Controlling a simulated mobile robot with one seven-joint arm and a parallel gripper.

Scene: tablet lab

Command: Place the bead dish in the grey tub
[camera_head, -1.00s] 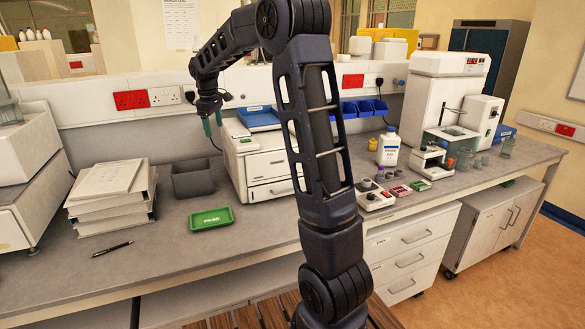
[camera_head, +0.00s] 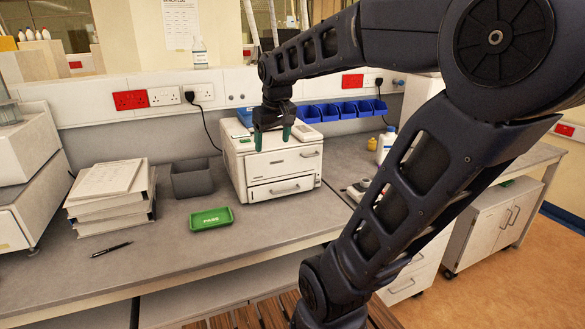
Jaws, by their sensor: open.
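The grey tub (camera_head: 192,190) stands on the bench left of the white boxy machine, open at the top. My gripper (camera_head: 272,138) is open and empty, its green-tipped fingers pointing down in front of the upper part of that machine. It is right of the tub and higher in the picture. I cannot pick out the bead dish for sure. The area right of the machine, where small pink and green dishes lay earlier, is now mostly hidden behind my arm.
A green tray marked PASS (camera_head: 211,219) lies in front of the tub. Stacked binders (camera_head: 111,205) and a pen (camera_head: 111,249) are to the left. The white machine (camera_head: 283,165) stands right of the tub. Blue bins (camera_head: 343,110) line the back wall.

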